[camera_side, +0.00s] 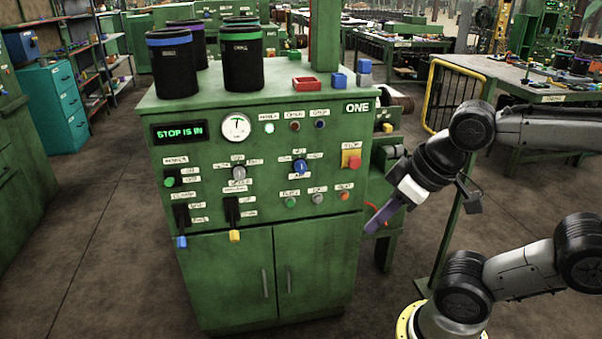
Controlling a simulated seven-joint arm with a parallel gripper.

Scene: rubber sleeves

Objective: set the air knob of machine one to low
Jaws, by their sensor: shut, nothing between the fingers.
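Machine one is a green cabinet (220,265) with a "ONE" label and a sloped control panel. Its air knob (301,167) is blue, right of the panel's middle, with an "AIR" tag below and small position tags around its top. Its pointer seems to aim roughly upward, but it is too small to be sure. My gripper (374,226) has purple fingers and is shut and empty. It is right of the cabinet, below and right of the knob, apart from it.
A grey knob (239,173) sits left of the air knob; a red stop button (354,162) sits right. The display (179,131) reads "STOP IS IN". Levers with blue (182,242) and yellow (235,236) ends stick out lower left. Black sleeves (243,62) stand on top.

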